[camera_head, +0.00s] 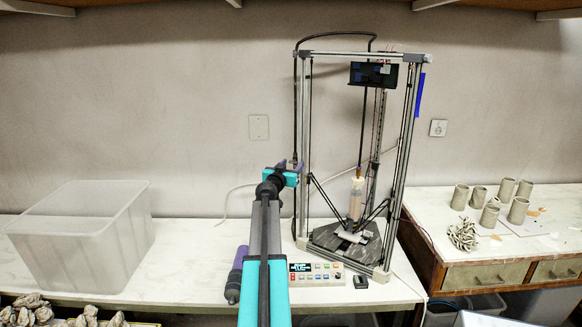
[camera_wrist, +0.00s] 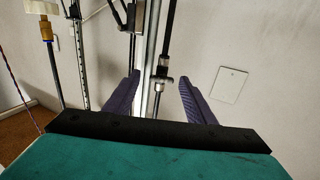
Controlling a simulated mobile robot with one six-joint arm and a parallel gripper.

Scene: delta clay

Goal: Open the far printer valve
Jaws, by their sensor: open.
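The delta clay printer (camera_head: 305,100) stands on the white table against the wall. A dark hose (camera_head: 294,110) runs down beside its left post. In the wrist view, a small metal fitting with a dark part (camera_wrist: 162,82) sits on this hose; it looks like the valve, but its handle position cannot be told. My gripper (camera_head: 291,164) is at the hose by the left post. In the wrist view, its purple fingers (camera_wrist: 160,92) are open, with the fitting and a silver post between them. I cannot tell whether they touch the fitting. In the head view my gripper hides the fitting.
A clear plastic bin (camera_head: 75,235) stands on the table at left. A control box (camera_head: 316,273) lies in front of the printer. A brass-topped clay tube (camera_head: 356,198) hangs inside the frame. Several clay cups (camera_head: 518,210) stand on the right table. A wall plate (camera_wrist: 229,84) is behind the fingers.

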